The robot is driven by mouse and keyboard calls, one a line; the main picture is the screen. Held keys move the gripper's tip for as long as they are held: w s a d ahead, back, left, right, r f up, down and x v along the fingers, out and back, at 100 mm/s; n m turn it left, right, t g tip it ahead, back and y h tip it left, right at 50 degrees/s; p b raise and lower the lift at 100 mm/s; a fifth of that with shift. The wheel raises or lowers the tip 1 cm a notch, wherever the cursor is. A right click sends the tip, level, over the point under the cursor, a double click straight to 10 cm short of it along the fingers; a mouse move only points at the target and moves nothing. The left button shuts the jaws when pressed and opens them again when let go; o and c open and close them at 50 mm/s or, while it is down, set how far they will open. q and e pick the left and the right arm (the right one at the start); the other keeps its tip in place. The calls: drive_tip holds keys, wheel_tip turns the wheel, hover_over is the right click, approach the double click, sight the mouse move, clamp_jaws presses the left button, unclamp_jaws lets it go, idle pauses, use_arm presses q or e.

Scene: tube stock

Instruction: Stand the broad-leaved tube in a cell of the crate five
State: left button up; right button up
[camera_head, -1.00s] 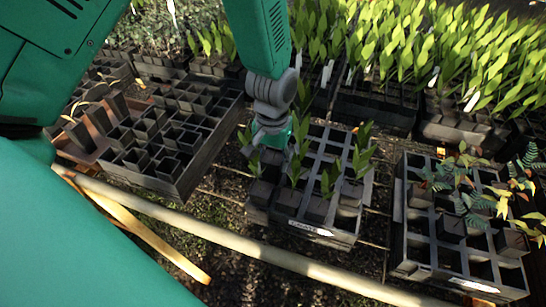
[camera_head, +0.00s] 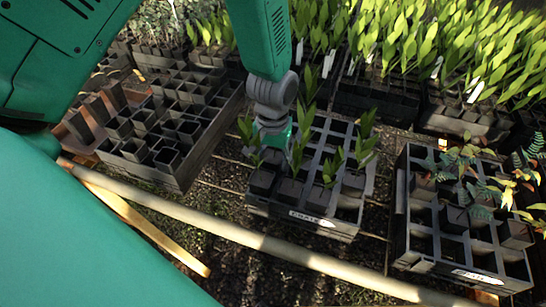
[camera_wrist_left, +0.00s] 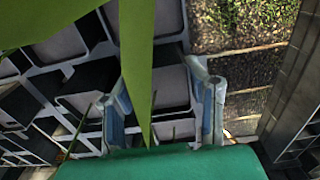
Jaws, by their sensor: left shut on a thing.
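My left gripper (camera_head: 275,140) is over the back left part of the middle black crate (camera_head: 345,232). In the left wrist view its two fingers (camera_wrist_left: 162,112) are closed around a plant tube, mostly hidden. The tube's broad green leaves (camera_wrist_left: 136,60) rise close in front of that camera. In the head view the leaves (camera_head: 303,122) stand just right of the gripper, roughly upright. Whether the tube's base is clear of the cells cannot be told. The crate bears a pale label (camera_head: 313,217), its number unreadable. Several other leafy tubes stand in it. My right gripper is out of view.
A crate of dark tubes (camera_head: 187,178) stands to the left. A crate with reddish and fern-like plants (camera_head: 402,235) stands to the right. Dense broad-leaved stock (camera_head: 400,50) fills the back. A pale pole (camera_head: 240,240) crosses the front. Several cells in the middle crate look empty.

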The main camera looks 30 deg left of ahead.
use_arm(q)
drive_tip(key=shift+f, duration=0.25)
idle(0.3)
drive_tip(key=o, duration=1.3)
drive_tip(key=shift+o, duration=0.2)
drive_tip(key=shift+r, duration=0.1)
wheel_tip(320, 180, up, 12)
drive_tip(key=shift+f, duration=0.15)
